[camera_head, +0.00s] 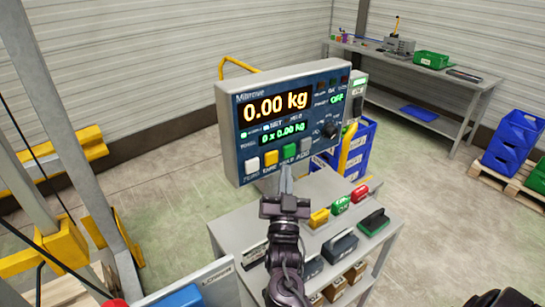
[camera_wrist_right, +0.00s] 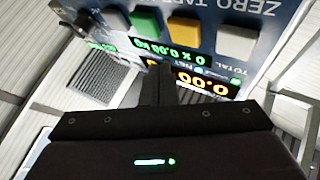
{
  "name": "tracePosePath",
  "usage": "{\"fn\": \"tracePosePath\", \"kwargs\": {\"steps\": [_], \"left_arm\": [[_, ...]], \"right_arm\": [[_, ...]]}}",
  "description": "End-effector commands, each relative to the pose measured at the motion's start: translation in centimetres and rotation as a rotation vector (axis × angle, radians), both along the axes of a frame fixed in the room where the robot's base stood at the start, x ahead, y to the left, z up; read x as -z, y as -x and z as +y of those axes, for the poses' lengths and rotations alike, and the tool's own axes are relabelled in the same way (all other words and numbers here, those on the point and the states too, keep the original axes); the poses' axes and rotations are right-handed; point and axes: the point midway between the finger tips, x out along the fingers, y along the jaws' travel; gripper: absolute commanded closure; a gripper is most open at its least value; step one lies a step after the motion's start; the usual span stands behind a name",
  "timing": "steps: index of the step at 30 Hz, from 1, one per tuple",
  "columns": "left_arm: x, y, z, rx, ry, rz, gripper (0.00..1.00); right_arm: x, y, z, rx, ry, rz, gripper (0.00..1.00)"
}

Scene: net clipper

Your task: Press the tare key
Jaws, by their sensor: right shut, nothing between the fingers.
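The tare key (camera_head: 270,159) is the yellow-orange key in the row along the bottom of the scale's panel (camera_head: 240,130). It also shows in the right wrist view (camera_wrist_right: 188,34), where the panel appears upside down. A white zero key (camera_head: 252,164) is to its left, a green hold key (camera_head: 289,151) to its right. The main display (camera_head: 276,105) reads 0.00 kg. My right gripper (camera_head: 286,172) is shut and empty, its tips just below the green key in the head view. I cannot tell whether it touches the panel. My left gripper is out of view.
A grey table (camera_head: 232,228) under the panel holds a yellow, a green and a red block and dark-handled items. Blue bins (camera_head: 358,145) stand behind. A yellow-and-grey frame (camera_head: 75,150) is at left. A workbench (camera_head: 450,83) is at the back right.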

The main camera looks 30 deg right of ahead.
Motion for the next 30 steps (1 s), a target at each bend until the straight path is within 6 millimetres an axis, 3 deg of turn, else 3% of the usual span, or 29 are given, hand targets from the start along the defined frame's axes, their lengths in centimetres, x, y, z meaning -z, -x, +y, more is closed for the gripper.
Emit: {"fn": "tracePosePath", "kwargs": {"steps": [9, 30], "left_arm": [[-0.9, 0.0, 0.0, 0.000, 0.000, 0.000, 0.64], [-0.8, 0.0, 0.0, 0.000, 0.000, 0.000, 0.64]], "right_arm": [[0.0, 2.5, -0.2, 0.000, 0.001, 0.000, 1.00], [0.0, 2.5, -0.2, 0.000, 0.001, 0.000, 1.00]]}}
